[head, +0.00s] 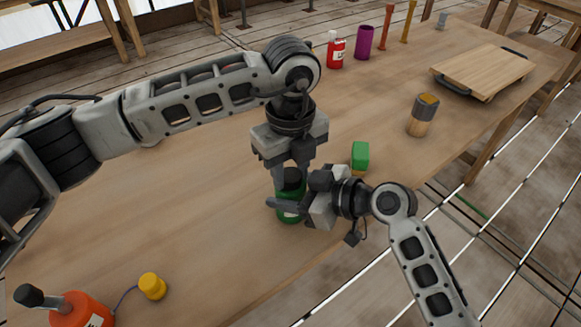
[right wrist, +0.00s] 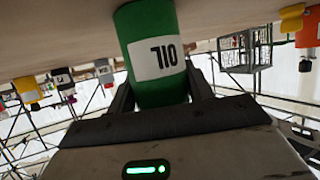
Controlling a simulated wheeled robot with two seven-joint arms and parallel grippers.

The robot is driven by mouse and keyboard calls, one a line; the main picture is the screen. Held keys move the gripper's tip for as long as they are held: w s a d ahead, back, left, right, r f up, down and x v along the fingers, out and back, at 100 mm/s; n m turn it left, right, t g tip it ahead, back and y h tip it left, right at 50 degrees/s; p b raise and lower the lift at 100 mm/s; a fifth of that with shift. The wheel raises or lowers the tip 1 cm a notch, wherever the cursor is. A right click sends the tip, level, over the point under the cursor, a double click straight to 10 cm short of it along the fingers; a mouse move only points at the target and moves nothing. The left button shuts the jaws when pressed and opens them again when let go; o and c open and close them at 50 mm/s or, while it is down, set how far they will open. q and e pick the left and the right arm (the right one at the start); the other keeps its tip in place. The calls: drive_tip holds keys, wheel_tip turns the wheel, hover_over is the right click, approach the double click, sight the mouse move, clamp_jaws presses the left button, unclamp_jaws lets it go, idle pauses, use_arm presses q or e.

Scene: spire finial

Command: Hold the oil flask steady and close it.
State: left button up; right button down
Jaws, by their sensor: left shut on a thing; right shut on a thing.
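The green oil flask (head: 290,208) stands upright on the table near its front edge; its white label reads OIL. The flask also shows in the right wrist view (right wrist: 150,45), upside down there. My right gripper (head: 287,206) comes in from the right and is shut around the flask's body; its fingers flank it in the right wrist view (right wrist: 162,92). My left gripper (head: 291,178) points down from above and is shut on the dark cap (head: 292,174) at the flask's top. Whether the cap is seated on the neck is hidden by the fingers.
A red bottle (head: 336,50), purple cup (head: 364,42) and wooden board (head: 483,70) stand farther back.

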use_arm(q)
drive_tip(key=m, duration=0.2)
drive_tip(key=shift+m, duration=0.4)
drive_tip(key=o, duration=1.1)
drive_tip(key=shift+r, duration=2.3)
drive_tip(key=shift+c, duration=0.6)
wheel_tip(320, 180, up, 4)
drive_tip(key=n, duration=0.3)
drive_tip(key=shift+f, duration=0.25)
